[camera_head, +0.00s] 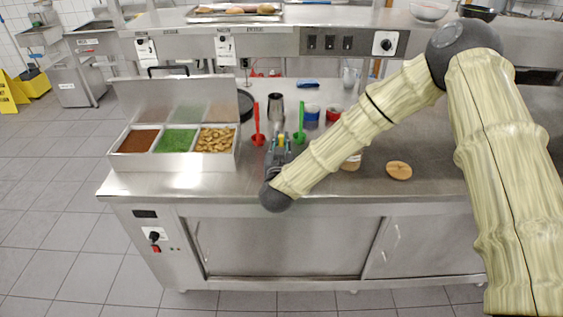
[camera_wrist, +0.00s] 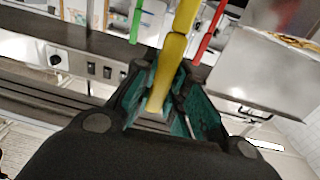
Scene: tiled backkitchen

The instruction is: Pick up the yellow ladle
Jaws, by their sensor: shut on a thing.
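The yellow ladle (camera_wrist: 174,62) runs up from between the fingers of my gripper (camera_wrist: 168,90) in the wrist view. My gripper is shut on its handle. In the head view my gripper (camera_head: 279,148) is over the front part of the steel counter, right of the food bin. Only a small bit of yellow ladle (camera_head: 281,141) shows there, and its far end is hidden. A red utensil (camera_head: 257,126) stands to the left of my gripper and a green utensil (camera_head: 300,125) to its right.
The steel counter (camera_head: 450,185) holds a three-part food bin (camera_head: 177,160) with its lid up on the left. A raised shelf (camera_head: 290,18) runs along the back.

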